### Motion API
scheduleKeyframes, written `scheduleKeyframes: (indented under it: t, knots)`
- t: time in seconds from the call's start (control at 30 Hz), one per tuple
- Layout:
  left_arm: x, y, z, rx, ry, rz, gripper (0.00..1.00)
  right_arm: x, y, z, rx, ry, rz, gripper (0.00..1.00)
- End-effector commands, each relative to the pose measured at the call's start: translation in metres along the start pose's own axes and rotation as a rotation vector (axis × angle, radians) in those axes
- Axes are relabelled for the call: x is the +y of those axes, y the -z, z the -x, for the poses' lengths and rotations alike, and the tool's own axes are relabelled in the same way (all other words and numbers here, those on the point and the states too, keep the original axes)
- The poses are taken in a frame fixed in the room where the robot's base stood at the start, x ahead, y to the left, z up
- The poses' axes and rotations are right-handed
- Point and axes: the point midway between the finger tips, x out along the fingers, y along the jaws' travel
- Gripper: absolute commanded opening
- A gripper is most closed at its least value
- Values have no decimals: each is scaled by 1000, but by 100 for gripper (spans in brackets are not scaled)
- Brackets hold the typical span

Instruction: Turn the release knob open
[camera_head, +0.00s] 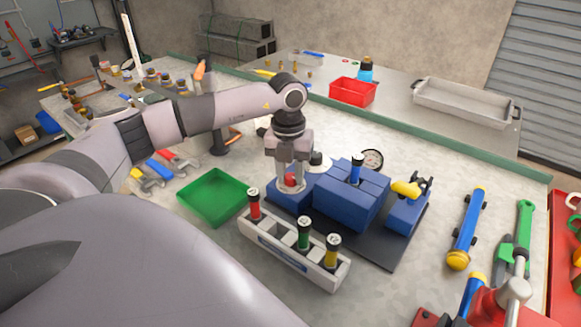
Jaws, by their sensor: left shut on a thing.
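My left arm reaches in from the left and its gripper (291,187) points down over the left end of the blue block assembly. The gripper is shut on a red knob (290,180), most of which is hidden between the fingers. I take this to be the release knob; its turn angle cannot be read. The blue receiver block (345,200) stands on a dark base plate (398,248), with a blue cylinder (356,170) upright on top. A yellow lever (407,188) sits on its right end, and a round gauge (372,160) is behind it. My right gripper is not in view.
A grey rack (290,262) with red, green and yellow cylinders stands in front. A green tray (213,197) lies left. A blue tube with yellow ends (466,228) and green tools (522,240) lie right. A red bin (352,92) and metal tray (465,103) are behind.

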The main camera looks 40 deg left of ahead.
Motion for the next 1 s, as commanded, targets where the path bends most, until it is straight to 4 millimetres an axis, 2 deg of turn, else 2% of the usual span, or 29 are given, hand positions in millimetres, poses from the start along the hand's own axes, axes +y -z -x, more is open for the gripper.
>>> scheduleKeyframes:
  t: [0.33, 0.9, 0.93, 1.0]
  knots:
    - [0, -2, 3, -13, 5, 156, 3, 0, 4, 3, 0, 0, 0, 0]
    - [0, -2, 3, -16, 5, 188, 3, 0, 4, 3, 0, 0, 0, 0]
    - [0, -2, 3, -16, 5, 188, 36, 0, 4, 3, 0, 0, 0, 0]
    - [0, -2, 3, -15, 5, 188, 58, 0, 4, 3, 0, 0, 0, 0]
